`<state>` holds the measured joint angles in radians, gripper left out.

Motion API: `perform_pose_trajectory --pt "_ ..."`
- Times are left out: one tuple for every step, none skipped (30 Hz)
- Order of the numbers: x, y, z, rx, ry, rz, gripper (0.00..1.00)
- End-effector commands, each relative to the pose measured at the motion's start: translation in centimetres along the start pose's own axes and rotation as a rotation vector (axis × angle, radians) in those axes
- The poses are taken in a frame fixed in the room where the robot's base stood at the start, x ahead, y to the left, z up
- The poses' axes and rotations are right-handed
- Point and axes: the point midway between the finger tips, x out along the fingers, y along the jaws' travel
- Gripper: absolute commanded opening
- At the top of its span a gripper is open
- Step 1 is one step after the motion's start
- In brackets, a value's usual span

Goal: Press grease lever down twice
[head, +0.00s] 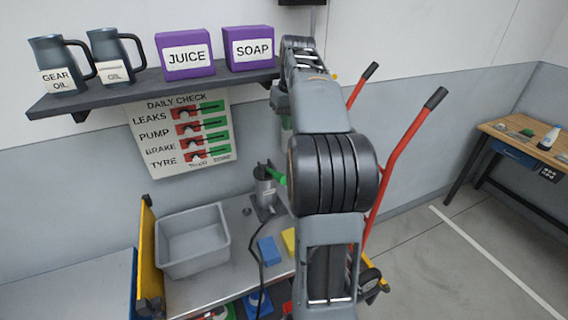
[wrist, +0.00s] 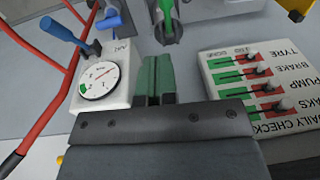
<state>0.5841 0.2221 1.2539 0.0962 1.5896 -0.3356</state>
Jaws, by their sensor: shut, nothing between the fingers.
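The grease lever (head: 277,175) has a green handle and sticks out from the top of a grey pump body (head: 264,192) on the bench, partly hidden behind my arm in the head view. In the wrist view the green handle (wrist: 167,12) shows at the top centre, above a grey cylindrical part. My gripper (wrist: 156,62) is shut and empty, its two green fingers side by side. The fingers appear apart from the lever, below it in the picture. My arm hides most of the gripper in the head view.
A shelf (head: 150,89) holds jugs and purple boxes above a daily check board (head: 183,138). A grey bin (head: 192,240) stands on the bench. A white gauge box (wrist: 104,78) with a blue lever (wrist: 62,31) is left of my fingers. Red handles (head: 400,150) rise at right.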

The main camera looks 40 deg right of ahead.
Motion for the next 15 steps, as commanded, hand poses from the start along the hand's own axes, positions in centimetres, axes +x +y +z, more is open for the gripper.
perform_pose_trajectory --pt "0.0 0.0 0.0 0.0 0.001 0.0 0.0" --pt "0.0 0.0 0.0 0.0 0.001 0.0 0.0" --pt "0.0 0.0 0.0 -0.001 0.001 0.0 0.0" --pt "0.0 0.0 0.0 -0.001 0.001 0.0 0.0" --pt "0.0 0.0 0.0 -0.001 0.001 0.0 0.0" --pt "0.1 0.0 0.0 -0.001 0.001 -0.001 0.0" --pt "0.2 0.0 0.0 -0.001 0.001 -0.001 0.0" --pt "0.4 0.0 0.0 -0.001 0.0 -0.001 0.0" --pt "0.8 0.0 0.0 -0.001 0.0 -0.001 0.0" --pt "1.1 0.0 0.0 -0.001 0.0 -0.001 0.0" --pt "1.4 0.0 0.0 -0.001 -0.001 -0.001 0.0" --pt "2.0 0.0 0.0 -0.001 -0.001 -0.002 0.0" --pt "2.5 0.0 0.1 -0.001 -0.001 -0.002 0.0" --pt "3.0 0.0 0.1 -0.001 -0.002 -0.002 0.0" --pt "3.8 0.0 0.0 -0.001 -0.001 -0.002 0.0"
